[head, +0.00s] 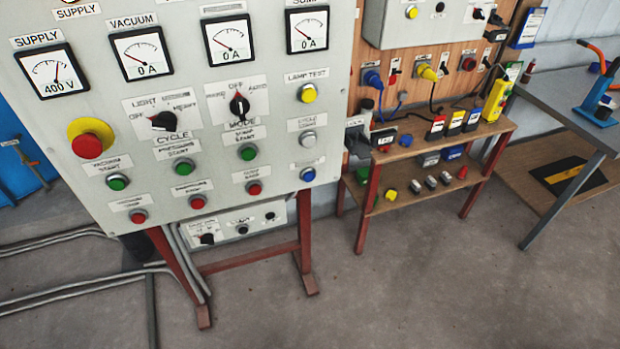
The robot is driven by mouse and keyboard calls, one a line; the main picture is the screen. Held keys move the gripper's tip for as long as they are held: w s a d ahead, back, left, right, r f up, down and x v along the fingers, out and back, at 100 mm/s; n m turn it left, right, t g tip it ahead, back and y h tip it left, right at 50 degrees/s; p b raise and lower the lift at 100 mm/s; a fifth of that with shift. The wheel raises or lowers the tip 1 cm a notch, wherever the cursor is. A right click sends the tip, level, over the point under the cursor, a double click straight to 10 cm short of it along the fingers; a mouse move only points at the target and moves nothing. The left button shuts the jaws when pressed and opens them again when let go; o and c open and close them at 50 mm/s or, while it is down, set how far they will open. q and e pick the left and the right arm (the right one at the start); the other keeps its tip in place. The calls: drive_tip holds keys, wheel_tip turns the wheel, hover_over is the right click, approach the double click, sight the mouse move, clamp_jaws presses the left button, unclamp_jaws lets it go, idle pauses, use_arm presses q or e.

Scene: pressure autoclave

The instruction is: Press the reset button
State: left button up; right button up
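A grey control panel (200,80) fills the left and middle of the head view, seen at a tilt. Its right column has a yellow button (308,93) under a "LAMP TEST" label, a whitish button (308,137) below it, and a blue button (307,174) at the bottom. The small labels above the whitish and blue buttons are too blurred to read surely, so I cannot confirm which is the reset button. Neither of my grippers is in view.
The panel also has dials, rotary switches, green and red buttons and a large red mushroom button (88,146) on yellow. It stands on red legs. At right are a wooden bench (470,133) with several devices and a grey table (575,105). Cables lie at left; the front floor is clear.

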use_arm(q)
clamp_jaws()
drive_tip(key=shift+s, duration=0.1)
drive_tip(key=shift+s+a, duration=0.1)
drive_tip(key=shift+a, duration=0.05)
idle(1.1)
